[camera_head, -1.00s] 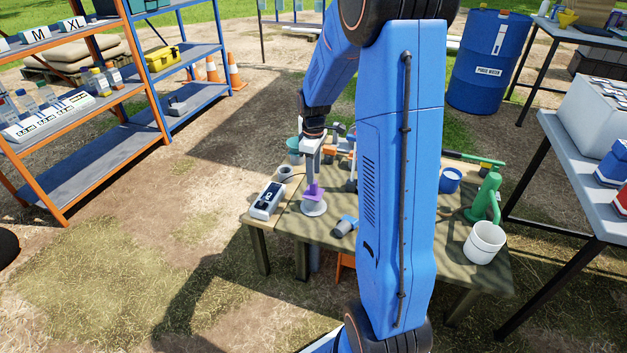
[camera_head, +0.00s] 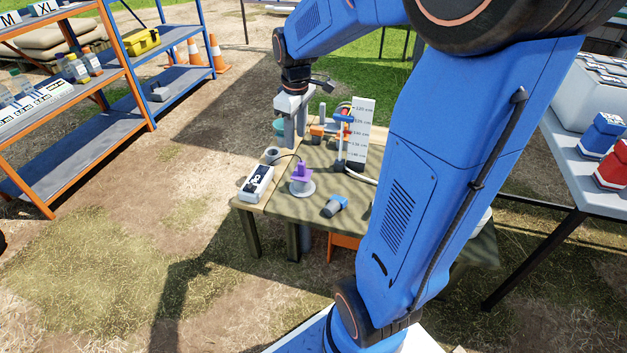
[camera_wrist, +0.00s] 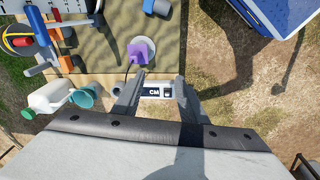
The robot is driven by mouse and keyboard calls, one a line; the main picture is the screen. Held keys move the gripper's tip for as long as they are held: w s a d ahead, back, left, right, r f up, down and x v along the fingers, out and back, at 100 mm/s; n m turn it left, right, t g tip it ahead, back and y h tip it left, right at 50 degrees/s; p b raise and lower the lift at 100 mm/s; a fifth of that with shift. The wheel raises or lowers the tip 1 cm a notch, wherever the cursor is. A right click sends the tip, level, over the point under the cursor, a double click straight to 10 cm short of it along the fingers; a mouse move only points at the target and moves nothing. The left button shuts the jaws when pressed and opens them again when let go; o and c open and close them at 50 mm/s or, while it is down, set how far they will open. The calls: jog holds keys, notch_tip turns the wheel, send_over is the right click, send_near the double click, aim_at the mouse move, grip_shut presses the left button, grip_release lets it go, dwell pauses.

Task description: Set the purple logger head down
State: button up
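The purple logger head (camera_head: 301,173) stands upright on a pale round base (camera_head: 303,189) on the wooden table (camera_head: 325,229). In the wrist view the logger head (camera_wrist: 138,52) shows above and left of my fingertips, with the pale disc partly under it. My gripper (camera_head: 295,143) is above the table, behind and above the logger head and apart from it. In the wrist view my gripper (camera_wrist: 158,93) has its two fingers spread with nothing held between them. A dark cable runs from near the logger head.
A white handheld meter (camera_head: 256,184) lies left of the logger head, and a blue-and-grey piece (camera_head: 335,206) lies to its right. A marked white scale board (camera_head: 359,130) stands behind. A shelf rack (camera_head: 135,95) is at left. My arm hides the table's right part.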

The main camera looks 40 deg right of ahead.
jog(key=s+a+r+m+t, duration=0.1)
jog(key=s+a, duration=0.3)
jog(key=s, duration=0.7)
jog(key=s+a+r+m+t, duration=0.2)
jog(key=s+a+r+m, duration=0.1)
jog(key=s, duration=0.8)
jog(key=a+m, duration=0.1)
jog(key=a, duration=0.1)
jog(key=shift+s+a+m, duration=0.3)
jog(key=shift+s, duration=0.1)
